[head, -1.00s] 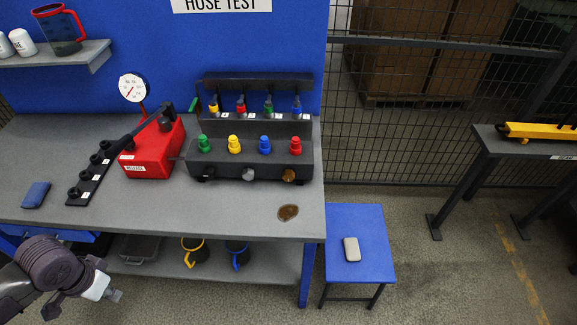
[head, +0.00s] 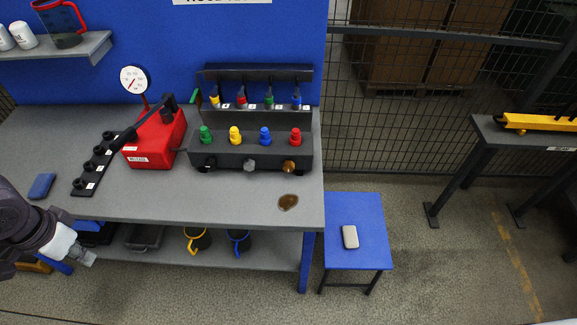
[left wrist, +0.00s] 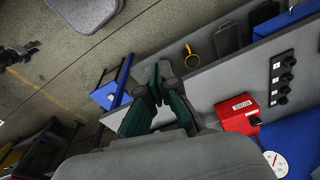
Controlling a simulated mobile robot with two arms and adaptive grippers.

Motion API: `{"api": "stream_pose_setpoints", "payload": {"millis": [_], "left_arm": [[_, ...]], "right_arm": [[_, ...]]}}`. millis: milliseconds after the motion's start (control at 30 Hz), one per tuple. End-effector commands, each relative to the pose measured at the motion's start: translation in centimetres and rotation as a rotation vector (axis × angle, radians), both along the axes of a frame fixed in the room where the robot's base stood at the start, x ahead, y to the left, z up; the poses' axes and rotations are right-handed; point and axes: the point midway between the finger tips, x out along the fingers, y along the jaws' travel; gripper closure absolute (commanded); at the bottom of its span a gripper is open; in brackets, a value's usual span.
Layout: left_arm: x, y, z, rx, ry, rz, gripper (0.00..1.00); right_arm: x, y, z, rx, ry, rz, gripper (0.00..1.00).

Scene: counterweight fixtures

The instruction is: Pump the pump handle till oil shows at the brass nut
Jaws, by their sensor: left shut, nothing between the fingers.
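The red pump (head: 148,147) stands on the bench with its black handle (head: 150,120) slanting from upper right down to lower left. The pump also shows in the left wrist view (left wrist: 237,112). The brass nut (head: 289,166) is at the right of the black block's front face, with a brown oil patch (head: 288,202) on the bench before it. My left gripper (head: 88,257) is shut and empty, off the bench's front edge and well short of the handle. Its fingers show in the left wrist view (left wrist: 157,82). A dark gripper (left wrist: 24,50), apparently my right one, shows at that view's left edge; its jaws are unclear.
A black block (head: 250,150) with colored caps stands right of the pump. A dial gauge (head: 134,79) rises behind the pump. A black socket strip (head: 97,165) and a blue pad (head: 41,186) lie left. A blue stool (head: 357,265) stands right. The bench front is mostly clear.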

Motion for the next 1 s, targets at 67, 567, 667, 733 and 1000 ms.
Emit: {"api": "stream_pose_setpoints", "payload": {"millis": [67, 567, 667, 733, 1000], "left_arm": [[0.0, 0.0, 0.0, 0.000, 0.000, 0.000, 1.00], [0.0, 0.0, -5.9, -0.001, 0.001, 0.001, 1.00], [0.0, 0.0, -7.3, -0.001, 0.001, 0.002, 1.00], [0.0, 0.0, -8.3, 0.000, 0.000, 0.002, 1.00], [0.0, 0.0, -12.1, 0.000, 0.001, 0.001, 1.00]], "right_arm": [[0.0, 0.0, 0.0, 0.000, 0.000, 0.000, 0.60], [0.0, 0.0, -2.8, 0.000, 0.000, 0.000, 0.60], [0.0, 0.0, -3.5, 0.000, 0.000, 0.000, 0.60], [0.0, 0.0, -4.0, 0.000, 0.000, 0.000, 0.60], [0.0, 0.0, -5.9, 0.000, 0.000, 0.000, 0.60]]}}
